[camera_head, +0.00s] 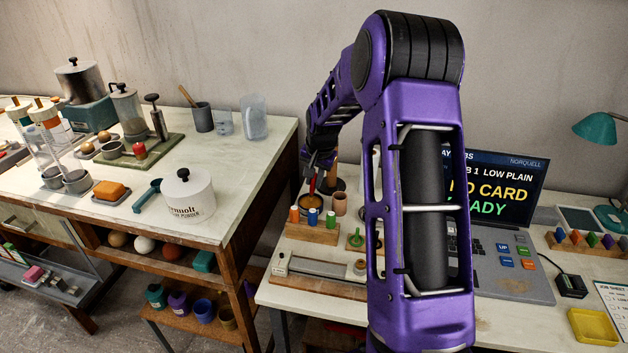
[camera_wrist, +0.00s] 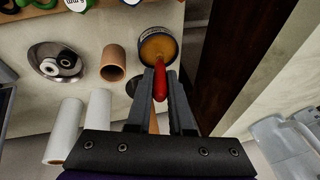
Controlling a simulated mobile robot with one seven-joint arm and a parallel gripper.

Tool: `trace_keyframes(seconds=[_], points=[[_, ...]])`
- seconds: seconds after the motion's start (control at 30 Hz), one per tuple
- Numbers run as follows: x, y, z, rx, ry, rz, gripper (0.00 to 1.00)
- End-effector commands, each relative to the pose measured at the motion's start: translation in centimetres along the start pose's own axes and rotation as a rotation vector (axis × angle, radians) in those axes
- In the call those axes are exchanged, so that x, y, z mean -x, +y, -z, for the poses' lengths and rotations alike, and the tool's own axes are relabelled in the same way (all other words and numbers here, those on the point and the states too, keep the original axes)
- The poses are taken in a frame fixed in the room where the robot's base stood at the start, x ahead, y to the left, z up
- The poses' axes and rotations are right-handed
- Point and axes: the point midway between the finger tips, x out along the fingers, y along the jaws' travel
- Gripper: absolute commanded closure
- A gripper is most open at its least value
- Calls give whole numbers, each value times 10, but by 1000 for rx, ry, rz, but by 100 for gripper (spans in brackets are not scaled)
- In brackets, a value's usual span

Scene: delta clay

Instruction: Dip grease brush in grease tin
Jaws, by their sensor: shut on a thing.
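My gripper (camera_head: 318,168) reaches down over the back left of the right-hand table. It also shows in the wrist view (camera_wrist: 160,76), shut on the red grease brush (camera_wrist: 160,88). The brush (camera_head: 312,186) shows as a short red piece between the fingers; its bristles are hidden. The grease tin (camera_wrist: 157,33) is round and open, dark outside, with amber grease in it. In the head view the tin (camera_head: 311,203) stands directly below the brush. The brush end overlaps the tin's near side in the wrist view. I cannot tell whether it touches the grease.
A gap separates the left table (camera_head: 255,150).

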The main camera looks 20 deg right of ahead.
Motion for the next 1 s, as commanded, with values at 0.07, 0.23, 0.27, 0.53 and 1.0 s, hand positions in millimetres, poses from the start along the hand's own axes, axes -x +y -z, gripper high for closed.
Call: trace_keyframes(seconds=[0.07, 0.23, 0.27, 0.53, 1.0], points=[[10, -3, 3, 0, 2, 1, 100], [23, -6, 7, 1, 3, 2, 100], [26, -7, 8, 2, 3, 2, 100], [46, -12, 13, 2, 2, 2, 100], [55, -13, 16, 1, 2, 2, 100]])
